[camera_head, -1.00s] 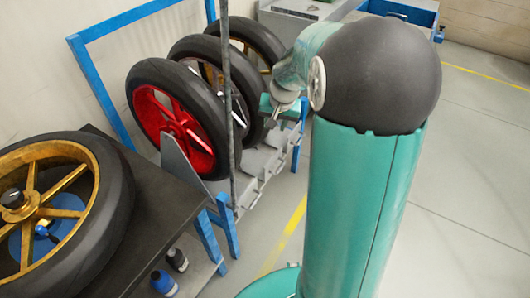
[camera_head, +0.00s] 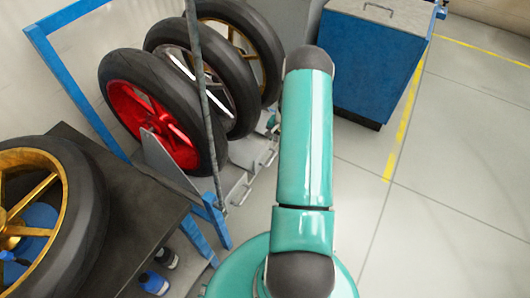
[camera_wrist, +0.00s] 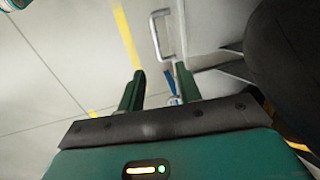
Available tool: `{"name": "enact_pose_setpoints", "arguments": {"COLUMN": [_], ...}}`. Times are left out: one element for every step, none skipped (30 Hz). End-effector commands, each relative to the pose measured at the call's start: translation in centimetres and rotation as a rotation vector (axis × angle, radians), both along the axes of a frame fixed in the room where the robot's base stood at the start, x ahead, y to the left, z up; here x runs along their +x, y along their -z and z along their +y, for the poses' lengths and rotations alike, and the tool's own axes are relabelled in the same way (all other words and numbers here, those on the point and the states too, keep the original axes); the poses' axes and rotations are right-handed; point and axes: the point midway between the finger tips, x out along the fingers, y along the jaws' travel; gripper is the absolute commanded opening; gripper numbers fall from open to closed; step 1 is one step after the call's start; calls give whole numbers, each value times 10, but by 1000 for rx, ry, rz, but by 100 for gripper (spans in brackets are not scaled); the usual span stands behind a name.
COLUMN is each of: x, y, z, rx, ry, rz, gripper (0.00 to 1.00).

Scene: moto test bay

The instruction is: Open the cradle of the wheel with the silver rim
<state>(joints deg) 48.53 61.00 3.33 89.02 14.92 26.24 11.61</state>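The wheel with the silver rim (camera_head: 203,82) stands upright in the rack, between a red-rimmed wheel (camera_head: 150,115) and a gold-rimmed wheel (camera_head: 238,45). Grey cradle parts with bar handles (camera_head: 262,160) sit low along the right of the wheels. In the wrist view, my gripper (camera_wrist: 158,70) is open, with its two green fingers apart and nothing held. A grey bar handle (camera_wrist: 163,34) lies beyond the fingertips on a grey part; I cannot tell which wheel's cradle it belongs to. In the head view my arm hides most of the gripper.
A dark tyre (camera_wrist: 290,60) is close at the right of the wrist view. A grey pole (camera_head: 205,95) stands before the wheels. A black table (camera_head: 140,215) holds another gold-rimmed wheel (camera_head: 90,185). A blue cabinet (camera_head: 375,65) stands at back; floor on the right is clear.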

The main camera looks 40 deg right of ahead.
Motion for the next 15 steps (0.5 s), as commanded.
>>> {"name": "enact_pose_setpoints", "arguments": {"x": [-5, -7, -9, -10, -10, -10, -11, -11, -10, -10, -10, -8, -7, -6, -5], "y": [4, 6, 8, 10, 12, 15, 18, 22, 28, 33, 39, 46, 52, 57, 65], "z": [-3, -4, -4, -4, -4, -4, -3, -3, -2, -2, -1, -1, 0, 0, 1], "rx": [2, 3, 4, 3, 3, 3, 3, 4, 4, 5, 5, 4, 4, 4, 4], "ry": [14, 18, 22, 24, 25, 25, 26, 26, 27, 26, 26, 27, 26, 26, 26], "rz": [1, 1, 1, 1, 1, 1, 2, 2, 2, 3, 4, 2, 2, 2, 3], "gripper": [34, 34, 34, 34, 34, 34, 34, 34, 34, 34, 34, 34, 34, 34, 34]}}
